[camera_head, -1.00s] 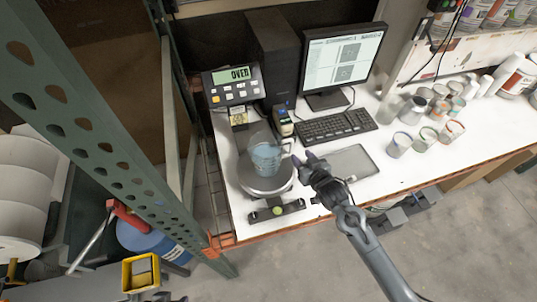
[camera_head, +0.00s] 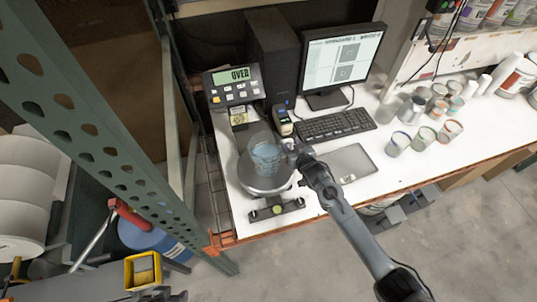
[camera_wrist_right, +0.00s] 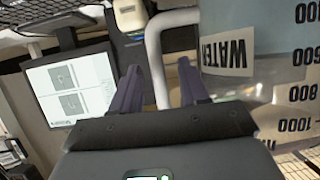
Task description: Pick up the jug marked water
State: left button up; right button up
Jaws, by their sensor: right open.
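The clear jug (camera_head: 264,158), bluish in the head view, stands upright on the round scale plate (camera_head: 250,185). In the right wrist view the jug (camera_wrist_right: 275,65) fills the right side, with a WATER label (camera_wrist_right: 225,53) and dark volume marks. My right gripper (camera_head: 293,154) is at the jug's right side, by its handle. In the wrist view the right gripper (camera_wrist_right: 158,85) is open, with the pale handle (camera_wrist_right: 155,62) between its two fingers. I cannot tell whether the fingers touch the handle. My left gripper is not in view.
A scale display (camera_head: 234,85) reading OVER, a keyboard (camera_head: 335,126) and a monitor (camera_head: 342,60) stand behind. A grey pad (camera_head: 350,163) lies to the right. Several cups (camera_head: 425,137) stand farther right. A green rack post (camera_head: 100,140) rises at left.

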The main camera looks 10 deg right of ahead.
jog(key=shift+w, duration=0.1)
jog(key=shift+c, duration=0.3)
grip_shut()
dwell(1.1)
jog(key=shift+r, duration=0.1)
